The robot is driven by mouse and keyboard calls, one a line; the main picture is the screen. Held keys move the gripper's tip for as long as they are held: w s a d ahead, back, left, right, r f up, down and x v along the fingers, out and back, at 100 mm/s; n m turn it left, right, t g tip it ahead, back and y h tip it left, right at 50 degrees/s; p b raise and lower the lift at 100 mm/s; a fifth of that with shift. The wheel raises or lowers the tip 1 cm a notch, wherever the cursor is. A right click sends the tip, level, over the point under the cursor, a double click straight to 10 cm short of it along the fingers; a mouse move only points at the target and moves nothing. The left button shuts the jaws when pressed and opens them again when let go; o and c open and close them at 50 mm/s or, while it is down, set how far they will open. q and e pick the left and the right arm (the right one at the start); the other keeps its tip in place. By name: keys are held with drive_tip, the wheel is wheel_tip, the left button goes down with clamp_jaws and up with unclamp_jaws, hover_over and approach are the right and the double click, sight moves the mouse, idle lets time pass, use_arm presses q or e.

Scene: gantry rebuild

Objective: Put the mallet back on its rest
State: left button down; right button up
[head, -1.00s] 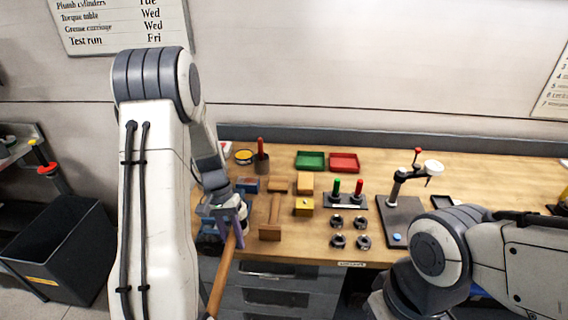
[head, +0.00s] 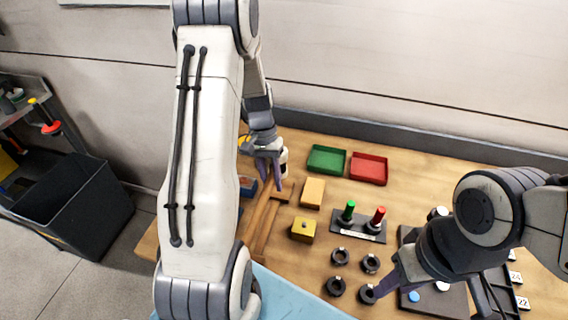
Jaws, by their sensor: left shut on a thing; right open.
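My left gripper (head: 270,180) is over the left part of the bench, shut on the mallet (head: 257,216). The mallet's wooden handle slants down toward the near bench edge; its head cannot be made out. The wooden rest (head: 282,196) is right beside and under the handle, partly covered. I cannot tell whether the mallet touches it. My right gripper (head: 383,289) is open at the near right, close to the black rings, with no object visible in it.
Green (head: 327,159) and red (head: 368,168) trays lie behind. A stand (head: 358,226) holds green and red pegs. Several black rings (head: 340,256) lie nearby. A dark bin (head: 68,205) is on the floor.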

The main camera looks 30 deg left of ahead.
use_arm(q)
drive_tip(key=shift+w+d, duration=0.1)
drive_tip(key=shift+w, duration=0.35)
drive_tip(key=shift+f, duration=0.1)
use_arm(e)
drive_tip(key=shift+w+d+f, duration=0.1)
drive_tip(key=shift+w+d, duration=0.05)
drive_tip(key=shift+w, duration=0.25)
use_arm(q)
drive_tip(key=shift+f, duration=0.15)
use_arm(e)
drive_tip(key=shift+f, duration=0.1)
use_arm(q)
drive_tip(key=shift+s+f+b, duration=0.1)
drive_tip(key=shift+f+b, duration=2.35)
drive_tip(key=shift+f, duration=0.05)
use_arm(e)
drive_tip(key=shift+f, duration=2.25)
use_arm(q)
drive_tip(key=shift+f+b, duration=0.3)
drive_tip(key=shift+f, duration=0.35)
use_arm(e)
drive_tip(key=shift+f, duration=0.3)
use_arm(q)
drive_tip(key=c, duration=0.5)
unclamp_jaws()
drive_tip(key=shift+c, duration=0.2)
